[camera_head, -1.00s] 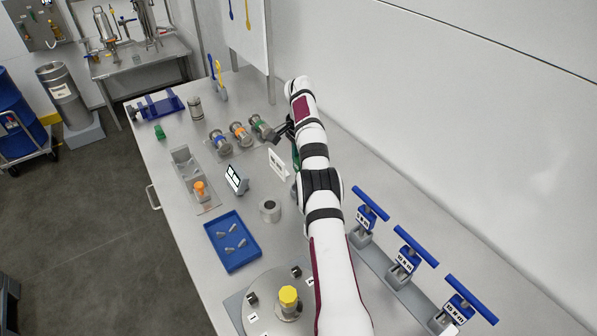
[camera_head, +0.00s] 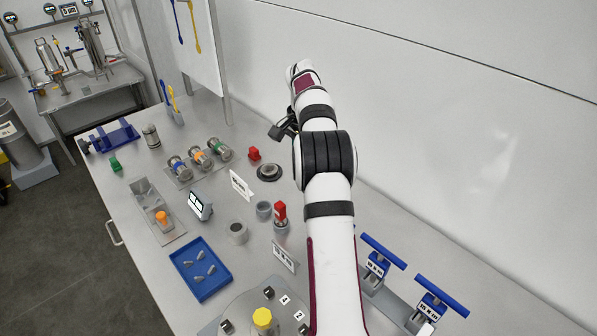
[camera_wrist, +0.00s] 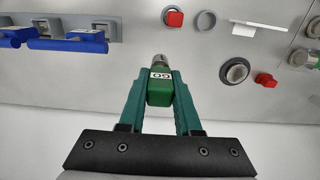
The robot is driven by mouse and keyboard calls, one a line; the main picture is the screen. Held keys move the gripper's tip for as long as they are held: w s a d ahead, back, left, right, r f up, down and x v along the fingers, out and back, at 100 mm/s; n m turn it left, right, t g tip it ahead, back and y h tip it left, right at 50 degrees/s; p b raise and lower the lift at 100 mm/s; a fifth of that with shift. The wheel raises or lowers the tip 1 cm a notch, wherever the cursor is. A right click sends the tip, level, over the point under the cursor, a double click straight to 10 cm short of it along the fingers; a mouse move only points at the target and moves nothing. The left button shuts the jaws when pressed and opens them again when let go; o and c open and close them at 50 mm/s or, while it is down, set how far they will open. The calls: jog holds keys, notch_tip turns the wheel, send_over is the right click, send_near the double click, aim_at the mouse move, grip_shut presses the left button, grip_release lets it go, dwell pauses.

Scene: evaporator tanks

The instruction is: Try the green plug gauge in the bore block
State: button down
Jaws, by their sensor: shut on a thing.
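My gripper, with green fingers in the wrist view (camera_wrist: 160,78), is shut on the green plug gauge (camera_wrist: 160,92). The gauge carries a white GO label and its metal end points away from the wrist, above the bench. In the head view my gripper (camera_head: 280,128) is partly hidden by my arm, and I cannot see the gauge there. A round grey piece with a dark middle (camera_head: 268,172), perhaps the bore block, lies on the bench. It also shows right of the gauge in the wrist view (camera_wrist: 234,71), clearly apart from it.
A red-topped gauge (camera_head: 280,212) stands beside an empty grey ring cup (camera_head: 262,208). A small red block (camera_head: 254,154) lies near the round piece. A white card (camera_head: 241,186) stands nearby. Blue-handled clamps (camera_head: 384,250) line the right. A blue tray (camera_head: 200,268) is at front left.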

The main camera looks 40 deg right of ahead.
jog(key=shift+r, duration=0.5)
jog(key=w+a+f+n, duration=0.2)
jog(key=w+a+n, duration=0.15)
jog(key=a, duration=0.45)
jog(key=w+a+f+n, duration=0.2)
jog(key=w+a+f, duration=0.15)
jog(key=a, duration=0.55)
jog(key=shift+n, duration=0.25)
jog(key=shift+w+f, duration=0.15)
jog(key=shift+f, duration=0.95)
jog(key=shift+w+f, duration=0.1)
jog(key=shift+f, duration=0.95)
jog(key=shift+f, duration=2.25)
jog(key=c, duration=0.5)
grip_release()
jog(key=shift+a, duration=0.1)
